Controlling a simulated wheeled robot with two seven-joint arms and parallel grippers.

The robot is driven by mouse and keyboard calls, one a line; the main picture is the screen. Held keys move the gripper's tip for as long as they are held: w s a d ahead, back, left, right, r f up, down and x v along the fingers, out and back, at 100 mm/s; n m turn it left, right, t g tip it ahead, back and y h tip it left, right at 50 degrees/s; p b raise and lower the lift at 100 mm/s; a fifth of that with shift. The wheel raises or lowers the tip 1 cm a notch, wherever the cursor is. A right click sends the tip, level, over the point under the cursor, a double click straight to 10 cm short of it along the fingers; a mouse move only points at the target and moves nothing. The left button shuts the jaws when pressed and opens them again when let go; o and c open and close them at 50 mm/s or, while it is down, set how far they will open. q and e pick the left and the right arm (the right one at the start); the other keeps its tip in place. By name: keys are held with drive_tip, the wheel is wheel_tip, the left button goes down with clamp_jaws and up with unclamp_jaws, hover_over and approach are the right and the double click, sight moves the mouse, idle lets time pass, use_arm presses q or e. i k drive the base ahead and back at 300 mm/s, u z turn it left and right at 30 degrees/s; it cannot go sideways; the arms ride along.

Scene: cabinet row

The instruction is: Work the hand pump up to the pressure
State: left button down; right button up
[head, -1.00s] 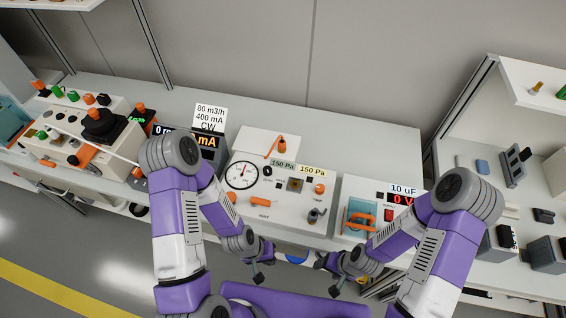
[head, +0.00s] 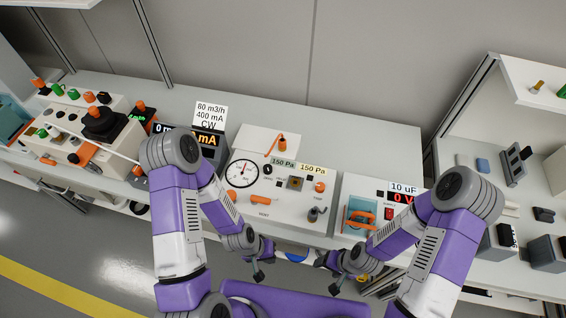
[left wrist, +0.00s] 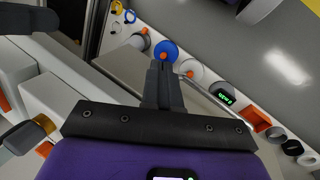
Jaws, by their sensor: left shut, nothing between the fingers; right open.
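The pump unit is a white panel (head: 285,215) in the middle of the bench. It has a round dial gauge (head: 242,175), two signs reading 150 Pa (head: 313,170), an orange vent handle (head: 263,201) and a small grey fitting (head: 315,214). Behind it, an orange-tipped lever (head: 282,145) stands on a white plate (head: 258,138). My left gripper (head: 260,272) is shut and empty, in front of the bench edge and below the panel; its closed fingers show in the left wrist view (left wrist: 163,78). My right gripper (head: 330,276) is open and empty, also in front of the bench.
A unit with a 10 uF sign (head: 403,189) and an orange handle stands to the right, partly behind my right arm. To the left are an mA display (head: 207,139) and a beige unit with a black knob (head: 100,124). The bench back (head: 350,140) is clear.

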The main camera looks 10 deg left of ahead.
sight(232, 195)
drive_tip(key=z, duration=1.4)
drive_tip(key=k, duration=0.6)
drive_tip(key=u, duration=0.8)
